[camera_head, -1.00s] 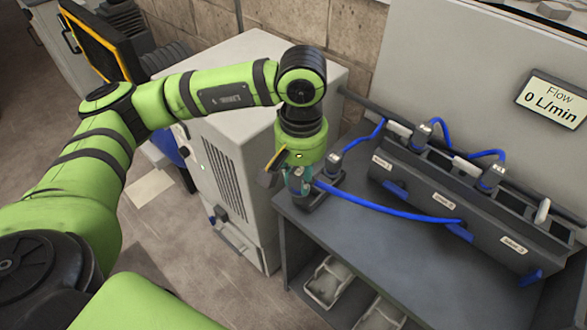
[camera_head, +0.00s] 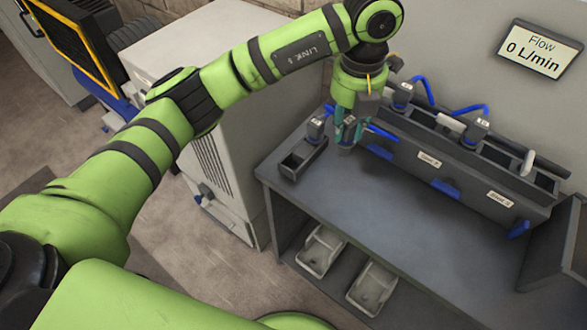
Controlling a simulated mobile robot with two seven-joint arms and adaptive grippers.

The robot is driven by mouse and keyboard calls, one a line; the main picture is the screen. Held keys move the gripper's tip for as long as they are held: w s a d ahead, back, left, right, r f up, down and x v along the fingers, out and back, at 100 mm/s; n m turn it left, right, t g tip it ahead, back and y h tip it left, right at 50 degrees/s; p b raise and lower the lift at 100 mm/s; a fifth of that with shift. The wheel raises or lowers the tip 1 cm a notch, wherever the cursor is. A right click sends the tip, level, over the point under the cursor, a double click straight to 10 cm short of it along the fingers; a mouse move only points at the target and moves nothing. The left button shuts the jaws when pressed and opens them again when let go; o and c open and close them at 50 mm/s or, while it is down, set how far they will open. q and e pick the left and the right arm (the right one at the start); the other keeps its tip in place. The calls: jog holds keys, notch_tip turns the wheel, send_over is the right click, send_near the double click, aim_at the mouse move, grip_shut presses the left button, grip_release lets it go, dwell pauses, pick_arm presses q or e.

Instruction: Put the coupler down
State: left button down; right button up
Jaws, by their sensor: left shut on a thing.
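My left gripper (camera_head: 346,131) is shut on a coupler (camera_head: 345,148), a small grey fitting mostly hidden by the fingers. A blue hose (camera_head: 382,132) runs from it to the right. The gripper is over the back left of the grey bench (camera_head: 375,200), in front of the left end of the long socket rack (camera_head: 455,172). Whether the coupler touches the bench or rack is unclear. A small dark holder (camera_head: 292,165) stands just left of the gripper, with another grey coupler (camera_head: 316,128) at its back end. My right gripper is out of view.
More grey couplers with blue hoses sit along the rack, one at its right part (camera_head: 475,132). A display (camera_head: 540,48) on the back panel reads "Flow 0 L/min". Two trays (camera_head: 320,250) are on the lower shelf. The bench front is clear.

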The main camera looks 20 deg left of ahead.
pick_arm(q)
jog(key=shift+d+n, duration=0.5)
jog(key=shift+n, duration=0.5)
jog(key=shift+a+f, duration=0.1)
jog(key=shift+a, duration=0.1)
jog(key=p, duration=0.4)
send_near(304, 154)
jog(key=s+a+f, duration=0.1)
jog(key=s+a, duration=0.1)
jog(key=s, duration=0.1)
notch_tip(304, 154, down, 3)
jog(key=shift+w+d+f+n+p, duration=0.15)
jog(key=shift+n+p, duration=0.15)
jog(key=shift+p, duration=0.4)
jog(key=shift+f, duration=0.45)
